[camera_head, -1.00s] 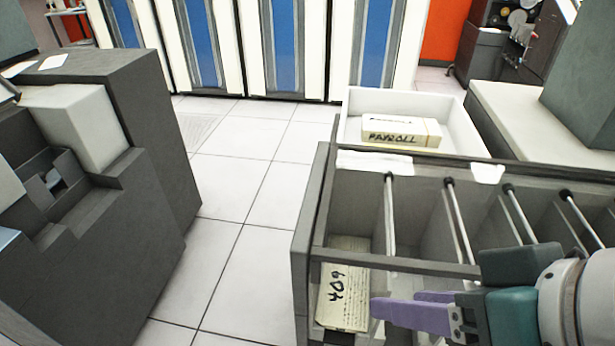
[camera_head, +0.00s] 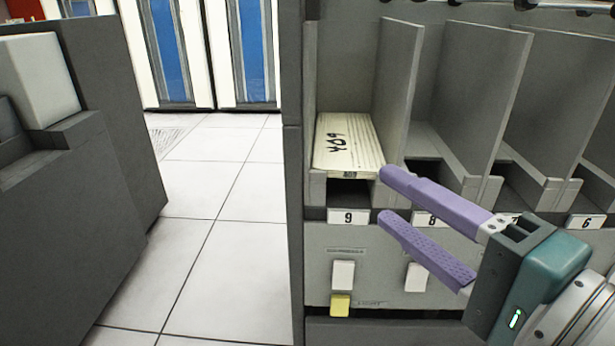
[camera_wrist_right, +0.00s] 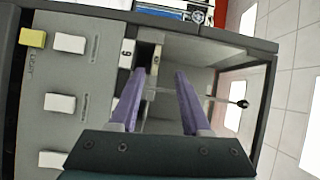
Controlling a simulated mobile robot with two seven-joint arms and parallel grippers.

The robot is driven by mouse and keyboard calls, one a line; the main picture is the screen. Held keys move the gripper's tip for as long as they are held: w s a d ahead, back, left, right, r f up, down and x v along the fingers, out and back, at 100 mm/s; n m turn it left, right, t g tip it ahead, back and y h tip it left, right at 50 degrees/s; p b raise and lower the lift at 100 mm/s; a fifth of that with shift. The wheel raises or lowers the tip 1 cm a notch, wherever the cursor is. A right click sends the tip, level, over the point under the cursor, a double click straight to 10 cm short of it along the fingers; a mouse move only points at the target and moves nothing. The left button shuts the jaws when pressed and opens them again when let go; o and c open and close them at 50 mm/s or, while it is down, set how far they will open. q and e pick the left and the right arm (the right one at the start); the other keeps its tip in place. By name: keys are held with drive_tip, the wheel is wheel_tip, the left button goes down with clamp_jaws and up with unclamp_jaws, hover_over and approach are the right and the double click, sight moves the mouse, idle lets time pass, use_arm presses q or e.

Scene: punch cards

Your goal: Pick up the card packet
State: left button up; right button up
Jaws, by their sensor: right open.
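My right gripper (camera_head: 383,196) has two purple fingers, open and empty. In the head view its fingertips are just right of and below the packet's near end, apart from it. In the right wrist view the open fingers (camera_wrist_right: 159,72) point towards the pocket by the label 9; I cannot make out the packet there. My left gripper is not in view.
Grey dividers (camera_head: 398,85) separate the packet's pocket from several pockets to the right. White buttons (camera_head: 343,274) and a yellow button (camera_head: 340,305) sit on the panel below. A dark grey machine (camera_head: 95,150) stands at left, with clear tiled floor (camera_head: 205,235) between.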

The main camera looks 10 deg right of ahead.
sight(355, 174)
drive_tip(key=shift+m+t+h, duration=0.3)
drive_tip(key=shift+m+t, duration=0.1)
drive_tip(key=shift+m, duration=0.2)
drive_tip(key=w+b, duration=0.1)
drive_tip(key=w, duration=0.1)
drive_tip(key=w+f, duration=0.1)
drive_tip(key=w, duration=0.1)
drive_tip(key=shift+w+a+b, duration=0.2)
drive_tip(key=shift+b, duration=0.15)
drive_tip(key=b+x, duration=0.2)
drive_tip(key=x, duration=0.3)
drive_tip(key=shift+w, duration=0.1)
drive_tip(key=shift+c, duration=0.4)
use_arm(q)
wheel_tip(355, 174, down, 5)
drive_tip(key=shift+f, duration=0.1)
use_arm(e)
clamp_jaws()
